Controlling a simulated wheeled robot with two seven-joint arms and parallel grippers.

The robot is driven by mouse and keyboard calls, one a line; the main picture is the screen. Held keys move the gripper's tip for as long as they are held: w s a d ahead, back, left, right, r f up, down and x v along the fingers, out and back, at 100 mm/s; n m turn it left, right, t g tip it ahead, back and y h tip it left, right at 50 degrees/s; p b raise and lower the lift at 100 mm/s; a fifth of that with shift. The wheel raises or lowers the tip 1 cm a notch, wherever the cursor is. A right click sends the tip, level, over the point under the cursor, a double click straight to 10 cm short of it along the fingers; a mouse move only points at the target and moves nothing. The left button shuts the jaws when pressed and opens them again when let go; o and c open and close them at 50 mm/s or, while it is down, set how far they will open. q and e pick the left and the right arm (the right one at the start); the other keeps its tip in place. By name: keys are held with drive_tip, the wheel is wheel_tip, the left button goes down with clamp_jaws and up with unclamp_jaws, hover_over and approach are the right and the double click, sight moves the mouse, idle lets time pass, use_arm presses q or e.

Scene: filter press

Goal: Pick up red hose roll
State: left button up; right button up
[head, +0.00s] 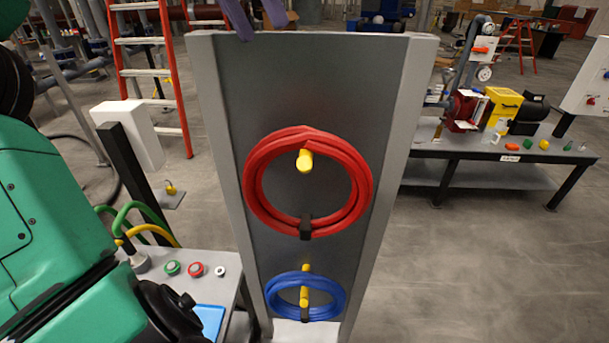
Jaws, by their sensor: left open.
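The red hose roll (251,188) hangs on a yellow peg (305,160) on the upright grey panel (273,90) in the middle of the head view. It is a coiled ring with a black tie at its bottom. My left arm comes in at the left edge. The black end by my left gripper (172,312) is low at the lower left, apart from the roll and to its left. Its fingers do not show clearly, and I see nothing held. My right gripper is not in view.
A blue hose roll (272,291) hangs on a peg below the red one. A small table (232,268) with coloured buttons stands left of the panel. A workbench (475,155) with machinery is at the right. A red ladder (147,73) stands behind. Open floor lies right of the panel.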

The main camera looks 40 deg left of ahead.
use_arm(q)
drive_tip(key=m, duration=0.5)
drive_tip(key=m+b, duration=0.3)
drive_tip(key=m, duration=0.5)
approach(305, 132)
drive_tip(key=shift+t, duration=0.3)
drive_tip(key=x, duration=0.8)
drive_tip(key=shift+s+f, duration=0.15)
drive_tip(key=shift+s, duration=0.2)
drive_tip(key=shift+w+f+n, duration=0.15)
drive_tip(key=shift+n, duration=0.15)
drive_tip(key=shift+d, duration=0.1)
clamp_jaws()
